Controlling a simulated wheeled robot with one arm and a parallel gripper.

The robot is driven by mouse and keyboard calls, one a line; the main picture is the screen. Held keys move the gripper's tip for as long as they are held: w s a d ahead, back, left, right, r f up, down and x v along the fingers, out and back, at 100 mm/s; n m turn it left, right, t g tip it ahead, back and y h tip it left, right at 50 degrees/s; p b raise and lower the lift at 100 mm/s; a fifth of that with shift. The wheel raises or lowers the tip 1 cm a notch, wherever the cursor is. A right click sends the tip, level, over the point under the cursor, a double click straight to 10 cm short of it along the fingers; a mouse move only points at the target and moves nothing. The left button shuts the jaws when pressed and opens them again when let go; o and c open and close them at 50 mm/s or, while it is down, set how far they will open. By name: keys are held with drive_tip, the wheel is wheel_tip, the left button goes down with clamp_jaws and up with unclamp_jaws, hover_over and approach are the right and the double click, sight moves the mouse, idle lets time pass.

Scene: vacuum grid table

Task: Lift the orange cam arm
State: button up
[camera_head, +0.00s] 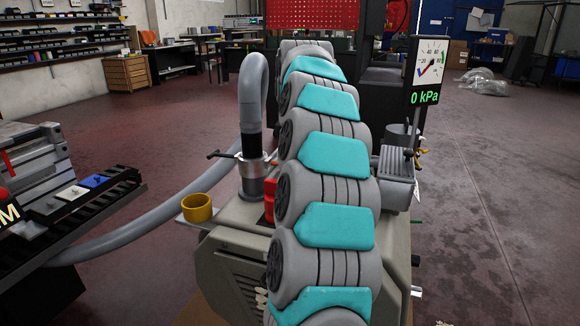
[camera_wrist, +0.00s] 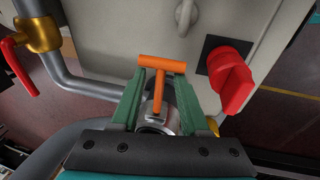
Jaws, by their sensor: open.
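The orange cam arm (camera_wrist: 161,64) shows in the wrist view as a T-shaped handle, with a crossbar and a stem running down to a silver metal coupling (camera_wrist: 158,118). My gripper (camera_wrist: 161,80) is open, with one green finger on each side of the stem. The fingertips are close to the crossbar's underside in the picture; I cannot tell whether they touch it. In the head view, my own arm hides the gripper. A metal coupling (camera_head: 252,167) with a dark side lever (camera_head: 222,155) stands left of my arm there, under a grey hose (camera_head: 255,90).
A red knob (camera_wrist: 230,78) sticks out right of the gripper in the wrist view. A red-handled brass valve (camera_wrist: 30,40) and grey pipe are at left. In the head view, a yellow cup (camera_head: 197,208) stands beside the coupling, and a gauge (camera_head: 426,70) reads 0 kPa.

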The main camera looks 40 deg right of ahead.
drive_tip(key=v, duration=0.6)
drive_tip(key=shift+r, duration=0.25)
